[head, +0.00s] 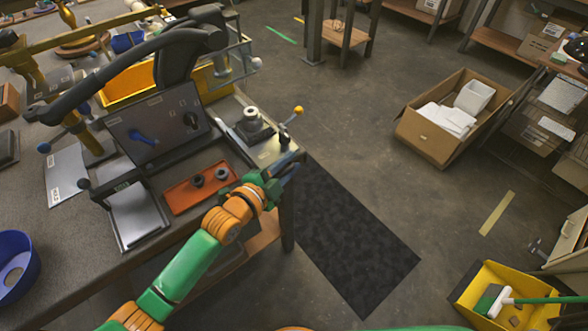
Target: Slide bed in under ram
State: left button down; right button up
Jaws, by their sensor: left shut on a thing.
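The bed (269,153) looks to be the grey metal plate at the right edge of the bench, with a round metal part (251,117) standing on it. My left gripper (291,163) is at the bed's near right corner, by the bench edge. It is shut on what seems to be the bed's front end; the grip itself is largely hidden by the fingers. The ram is not clearly made out; a metal press-like fixture (236,65) stands behind the bed. My right gripper is not in view.
A lever with a yellow knob (298,109) sticks up beside the bed. An orange tray (186,194) with two dark rings lies left of my arm. A tilted grey panel (150,118) stands behind it. A dark mat (350,245) covers clear floor on the right.

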pick_arm(q)
jog(key=shift+w+a+f, duration=0.45)
jog(key=c, duration=0.9)
grip_release()
jog(key=shift+s+d+r, duration=0.1)
jog(key=shift+s+d, duration=0.05)
jog(key=shift+o, duration=0.2)
jog(key=shift+w, duration=0.25)
jog(key=v, duration=0.7)
